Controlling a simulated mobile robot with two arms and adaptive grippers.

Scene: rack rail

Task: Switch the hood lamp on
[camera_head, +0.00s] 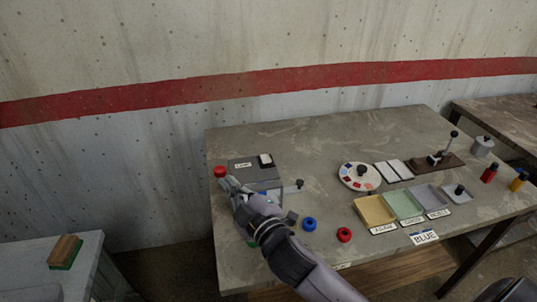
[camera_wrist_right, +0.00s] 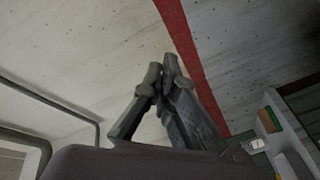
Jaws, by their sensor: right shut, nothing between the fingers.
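A grey box (camera_head: 257,174) stands at the left end of the table, with a small white label (camera_head: 242,165) too small to read surely. A black-and-white rocker-like switch (camera_head: 265,160) sits at its back right. My right gripper (camera_head: 226,183) is shut and empty, over the box's left front side, close to a red knob or button (camera_head: 220,171). I cannot tell whether it touches either. My forearm hides the front of the box. The right wrist view shows the shut fingers (camera_wrist_right: 162,78) against the wall. My left gripper is not in view. No lamp is clearly recognisable.
A side table (camera_head: 35,270) stands at left. The table's back middle is clear.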

